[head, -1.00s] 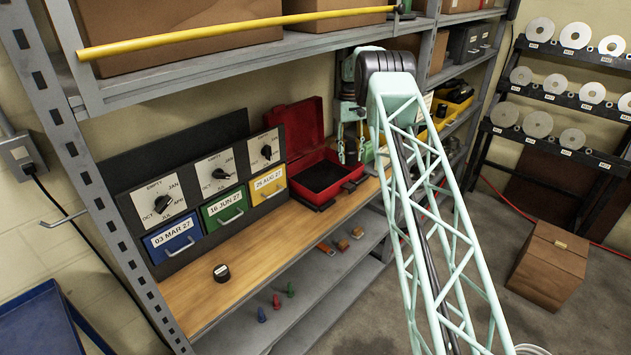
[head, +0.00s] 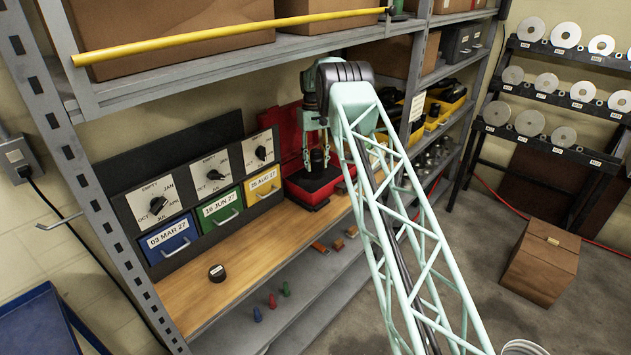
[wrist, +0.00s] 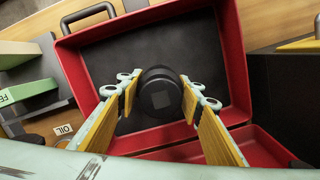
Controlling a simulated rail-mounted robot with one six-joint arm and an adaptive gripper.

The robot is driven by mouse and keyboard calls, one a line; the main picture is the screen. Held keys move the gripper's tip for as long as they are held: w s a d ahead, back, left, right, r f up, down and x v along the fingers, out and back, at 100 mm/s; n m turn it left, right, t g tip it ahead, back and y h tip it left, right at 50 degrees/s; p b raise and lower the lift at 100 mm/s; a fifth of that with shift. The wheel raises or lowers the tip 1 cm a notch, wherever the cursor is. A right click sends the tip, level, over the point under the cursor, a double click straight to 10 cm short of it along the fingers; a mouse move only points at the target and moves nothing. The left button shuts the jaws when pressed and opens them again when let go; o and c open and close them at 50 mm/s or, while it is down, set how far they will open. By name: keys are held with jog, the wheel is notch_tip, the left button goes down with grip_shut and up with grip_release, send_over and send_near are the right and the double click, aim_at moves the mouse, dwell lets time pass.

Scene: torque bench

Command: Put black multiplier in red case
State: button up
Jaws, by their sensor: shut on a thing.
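The red case (head: 331,188) stands open on the bench, its lid raised at the back and dark foam inside. In the wrist view its red wall (wrist: 235,60) frames the dark lining. My gripper (head: 316,156) is over the case, fingers pointing down. It is shut on the black multiplier (wrist: 160,92), a round dark body with a square mark on its end, between the yellow finger pads. The multiplier also shows between the fingers in the head view (head: 317,161). I cannot tell whether its lower end touches the foam.
A panel with dials and blue (head: 171,240), green and yellow drawers stands left of the case. A small black round piece (head: 217,273) lies on the wooden bench (head: 190,293). A shelf post (head: 412,90) and yellow bins (head: 445,105) are to the right. The upper shelf overhangs the back.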

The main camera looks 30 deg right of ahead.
aim_at(316, 180)
jog(key=shift+f+b, duration=0.35)
jog(key=shift+f, duration=2.05)
jog(key=shift+f, duration=0.1)
jog(key=o, duration=1.5)
jog(key=shift+f, duration=0.1)
jog(key=shift+w+r+p, duration=0.25)
jog(key=shift+r+p, duration=0.05)
jog(key=shift+r, duration=1.65)
jog(key=shift+w+r+p, duration=0.2)
jog(key=shift+r+p, duration=0.05)
jog(key=shift+r, duration=1.7)
